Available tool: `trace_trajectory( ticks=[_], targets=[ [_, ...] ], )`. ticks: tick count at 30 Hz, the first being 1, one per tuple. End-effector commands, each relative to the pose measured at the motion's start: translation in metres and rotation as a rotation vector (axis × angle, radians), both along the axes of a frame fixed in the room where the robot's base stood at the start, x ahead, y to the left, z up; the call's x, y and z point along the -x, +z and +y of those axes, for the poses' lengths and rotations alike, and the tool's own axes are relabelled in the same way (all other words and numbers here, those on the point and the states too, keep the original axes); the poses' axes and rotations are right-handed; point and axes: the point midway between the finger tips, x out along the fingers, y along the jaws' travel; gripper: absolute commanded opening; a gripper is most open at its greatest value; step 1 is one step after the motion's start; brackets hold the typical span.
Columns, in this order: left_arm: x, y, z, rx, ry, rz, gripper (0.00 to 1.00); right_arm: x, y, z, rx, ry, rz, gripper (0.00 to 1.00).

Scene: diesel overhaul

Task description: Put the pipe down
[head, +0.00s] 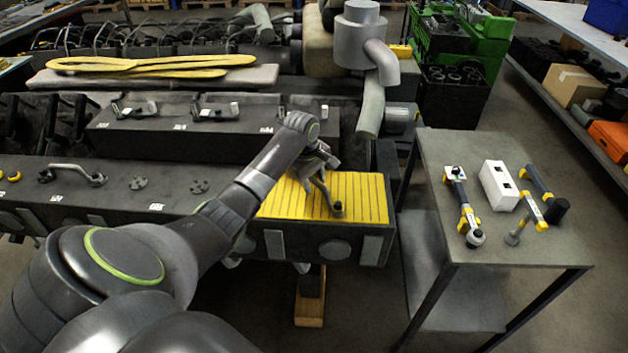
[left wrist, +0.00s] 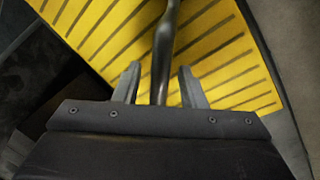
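The pipe (head: 322,192) is a thin dark grey bent tube with a round flange at its near end. It appears to lie on the yellow ribbed mat (head: 364,192) on the engine's right end. My left gripper (head: 322,160) is over the pipe's far part and partly hides it. In the left wrist view the pipe (left wrist: 164,45) runs between the two fingers of my left gripper (left wrist: 161,85). A gap shows on each side of the pipe, so the fingers are open around it. My right gripper is not in view.
A similar bent pipe (head: 72,173) sits on the engine's left part. A grey side table (head: 455,143) at the right holds tools and a white block (head: 499,185). A grey cylinder with an elbow pipe (head: 360,35) stands behind the mat. The mat's right part is clear.

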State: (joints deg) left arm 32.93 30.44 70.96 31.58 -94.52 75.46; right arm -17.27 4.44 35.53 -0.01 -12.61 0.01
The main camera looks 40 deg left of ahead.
Motion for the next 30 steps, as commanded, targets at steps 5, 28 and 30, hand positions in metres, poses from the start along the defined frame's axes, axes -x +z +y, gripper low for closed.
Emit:
trace_trajectory(
  ticks=[5,28,30],
  targets=[
    [0.002,0.015,0.001,-0.002,0.0,-0.005,0.38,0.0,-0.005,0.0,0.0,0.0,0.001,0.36],
    [0.023,0.12,0.005,0.0,0.0,-0.001,0.38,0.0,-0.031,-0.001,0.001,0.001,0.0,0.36],
    [0.023,0.12,0.005,0.0,0.0,-0.001,0.38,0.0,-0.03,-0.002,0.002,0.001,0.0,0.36]
  ],
)
